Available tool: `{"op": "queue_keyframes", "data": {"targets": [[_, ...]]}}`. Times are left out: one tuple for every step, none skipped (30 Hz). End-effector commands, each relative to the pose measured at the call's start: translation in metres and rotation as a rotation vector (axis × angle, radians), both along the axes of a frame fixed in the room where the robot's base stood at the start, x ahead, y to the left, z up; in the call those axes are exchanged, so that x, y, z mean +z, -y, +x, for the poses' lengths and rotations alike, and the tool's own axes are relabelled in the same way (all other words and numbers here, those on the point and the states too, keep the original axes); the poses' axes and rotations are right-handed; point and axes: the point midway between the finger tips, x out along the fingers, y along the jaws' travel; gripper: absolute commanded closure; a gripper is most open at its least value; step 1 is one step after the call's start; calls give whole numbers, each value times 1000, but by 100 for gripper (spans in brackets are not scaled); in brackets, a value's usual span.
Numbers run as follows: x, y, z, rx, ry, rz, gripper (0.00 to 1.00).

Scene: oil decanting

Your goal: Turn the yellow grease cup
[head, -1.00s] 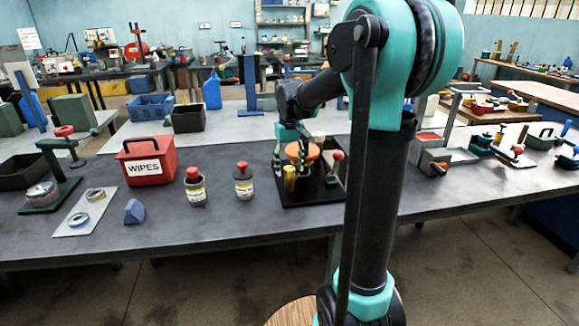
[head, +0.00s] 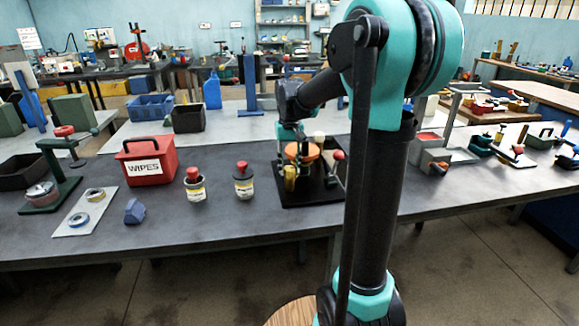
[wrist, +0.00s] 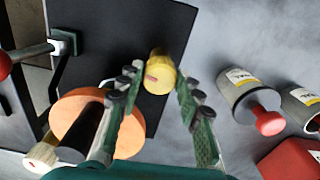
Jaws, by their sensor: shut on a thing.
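The yellow grease cup (wrist: 159,72) is a small upright yellow cylinder with a reddish mark on its side. It stands at the edge of the black base plate (wrist: 130,25) and also shows in the head view (head: 290,178). My gripper (wrist: 158,84) has its two green, dark-padded fingers on either side of the cup and is shut on it. In the head view my gripper (head: 290,168) comes down from above, and its fingers partly hide the cup. An orange disc (wrist: 82,112) with a dark centre lies beside the left finger.
A lever with a red knob (head: 338,155) stands right of the cup. Two grey jars with red tops (head: 243,182) (head: 195,186) and the red wipes box (head: 148,162) stand to the left. Bench surface between the plate and the jars is clear.

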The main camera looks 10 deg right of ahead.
Motion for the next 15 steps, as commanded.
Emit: {"op": "queue_keyframes", "data": {"targets": [[0,0,0,-38,0,0,94],[0,0,0,-63,1,0,94],[0,0,0,-97,1,0,94],[0,0,0,-123,1,0,94],[0,0,0,-148,1,0,94],[0,0,0,-182,1,0,94],[0,0,0,-208,1,0,94],[0,0,0,-233,1,0,94],[0,0,0,-265,1,0,94],[0,0,0,-288,1,0,94],[0,0,0,-310,1,0,94],[0,0,0,-339,1,0,94],[0,0,0,-361,1,0,94],[0,0,1,-381,1,0,94],[0,0,1,-406,1,0,94]]}}
